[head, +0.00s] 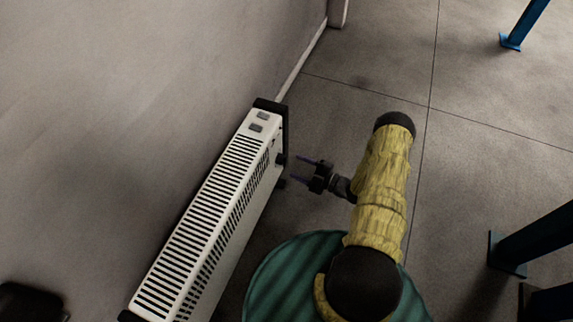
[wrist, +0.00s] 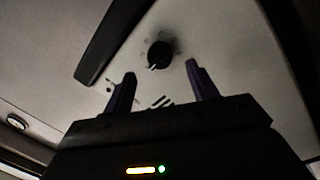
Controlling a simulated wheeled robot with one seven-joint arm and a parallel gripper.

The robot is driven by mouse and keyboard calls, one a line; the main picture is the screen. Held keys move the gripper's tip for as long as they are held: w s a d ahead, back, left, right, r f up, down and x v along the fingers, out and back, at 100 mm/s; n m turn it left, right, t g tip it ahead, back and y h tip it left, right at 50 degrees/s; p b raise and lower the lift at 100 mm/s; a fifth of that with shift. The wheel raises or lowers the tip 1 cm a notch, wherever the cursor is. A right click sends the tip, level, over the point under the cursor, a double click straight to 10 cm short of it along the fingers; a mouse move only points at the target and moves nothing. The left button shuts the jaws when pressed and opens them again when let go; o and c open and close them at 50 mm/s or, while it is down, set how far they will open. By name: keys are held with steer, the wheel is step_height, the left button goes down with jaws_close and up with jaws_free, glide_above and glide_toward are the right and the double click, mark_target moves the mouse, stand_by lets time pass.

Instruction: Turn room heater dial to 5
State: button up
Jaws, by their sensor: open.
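The white room heater (head: 207,215) stands along the wall in the head view, with slotted vents and a black end cap. Its round black dial (wrist: 159,55) shows in the wrist view on the pale end panel, with small marks around it too blurred to read. A light pointer line on the dial points down and slightly left. My gripper (head: 305,160) is open and empty beside the heater's far end. In the wrist view its two purple fingers (wrist: 158,85) stand apart, with the dial beyond their tips and between them. I see no contact with the dial.
A grey wall (head: 120,80) runs along the heater's left side. Blue metal posts (head: 525,22) stand on the concrete floor, with darker ones (head: 540,240) at the right.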

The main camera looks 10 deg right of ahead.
mark_target(282, 160)
steer(key=b+x, duration=0.1)
steer(key=x, duration=0.4)
steer(key=shift+w+a+b, duration=0.1)
steer(key=shift+w+b, duration=0.05)
steer(key=shift+b, duration=0.2)
steer(key=c, duration=1)
